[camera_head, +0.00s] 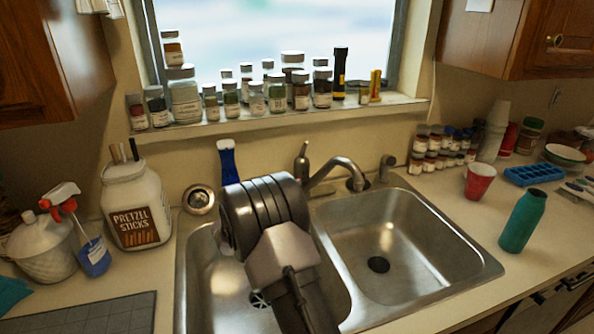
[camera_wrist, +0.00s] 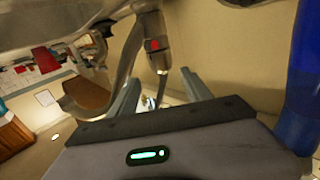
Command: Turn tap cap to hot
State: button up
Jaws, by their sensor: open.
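The metal tap (camera_head: 350,178) stands behind the double sink, its curved spout reaching out over the sink. Its upright handle with the tap cap (camera_head: 302,160) stands left of the spout's base. In the wrist view the tap cap (camera_wrist: 156,50) carries a red mark and shows between and beyond my two fingertips. My gripper (camera_wrist: 159,76) is open, with one finger on each side of the cap's line. I cannot tell whether either finger touches it. In the head view my own arm, over the left basin, hides the gripper.
A blue bottle (camera_head: 228,160) stands close behind my arm and looms at right in the wrist view (camera_wrist: 304,80). Jars line the windowsill (camera_head: 270,125). A pretzel jar (camera_head: 133,205) stands left. The right basin (camera_head: 395,245) is empty.

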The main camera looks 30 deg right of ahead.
aim_at(298, 168)
jog(key=b+x, duration=0.1)
jog(key=x, duration=0.9)
jog(key=shift+w+d+b, duration=0.1)
jog(key=shift+w+b, duration=0.05)
jog(key=shift+b, duration=0.25)
jog(key=shift+c, duration=0.3)
